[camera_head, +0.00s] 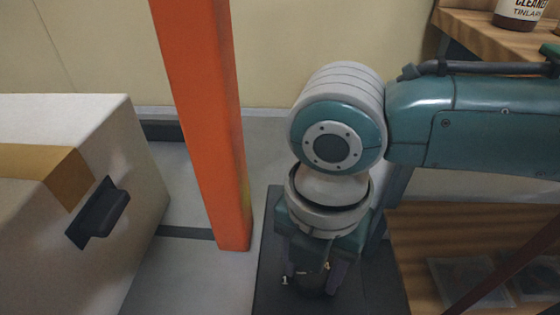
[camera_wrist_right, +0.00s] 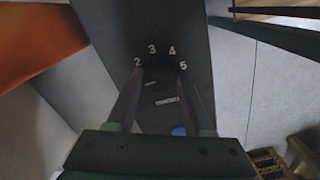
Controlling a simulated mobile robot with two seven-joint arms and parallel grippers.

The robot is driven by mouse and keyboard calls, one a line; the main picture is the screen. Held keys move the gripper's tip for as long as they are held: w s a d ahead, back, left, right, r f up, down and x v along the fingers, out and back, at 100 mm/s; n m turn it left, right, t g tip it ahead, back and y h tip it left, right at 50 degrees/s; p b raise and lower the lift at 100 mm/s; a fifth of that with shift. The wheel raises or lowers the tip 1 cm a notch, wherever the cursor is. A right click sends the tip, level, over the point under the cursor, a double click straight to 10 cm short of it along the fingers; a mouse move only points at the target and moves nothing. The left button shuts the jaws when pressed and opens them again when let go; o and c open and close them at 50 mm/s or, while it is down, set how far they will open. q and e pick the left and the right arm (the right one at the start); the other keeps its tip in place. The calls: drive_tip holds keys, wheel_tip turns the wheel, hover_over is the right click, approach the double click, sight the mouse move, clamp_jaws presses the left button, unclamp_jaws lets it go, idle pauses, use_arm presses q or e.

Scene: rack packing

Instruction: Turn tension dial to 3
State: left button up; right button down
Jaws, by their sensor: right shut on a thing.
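The tension dial (camera_wrist_right: 160,74) is a dark knob on a dark panel (camera_wrist_right: 170,30). White numerals 2, 3, 4 and 5 arc above it in the right wrist view, and a small white label sits below it. My right gripper (camera_wrist_right: 161,82) is shut on the dial, with one finger on each side. A short pale mark shows near the left finger; I cannot tell which number the dial points to. In the head view my right gripper (camera_head: 312,279) reaches down to the panel, its wrist hiding most of the dial. My left gripper is not in view.
An orange post (camera_head: 208,130) stands left of my right arm. A cardboard box (camera_head: 125,160) with a dark handle is at the left. A wooden shelf (camera_head: 440,235) with clear trays is at the lower right. A bottle (camera_head: 521,14) stands on an upper shelf.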

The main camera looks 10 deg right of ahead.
drive_tip(key=shift+r+m+p, duration=0.15)
drive_tip(key=shift+m+p, duration=0.45)
drive_tip(key=shift+p, duration=0.05)
drive_tip(key=shift+m+p, duration=1)
drive_tip(key=shift+m, duration=0.1)
drive_tip(key=m+p, duration=0.3)
drive_tip(key=m, duration=0.1)
drive_tip(key=shift+m, duration=0.3)
drive_tip(key=m+p, duration=0.2)
drive_tip(key=m, duration=0.3)
drive_tip(key=shift+m+p, duration=0.65)
drive_tip(key=shift+m, duration=1.75)
drive_tip(key=shift+c, duration=1.4)
unclamp_jaws()
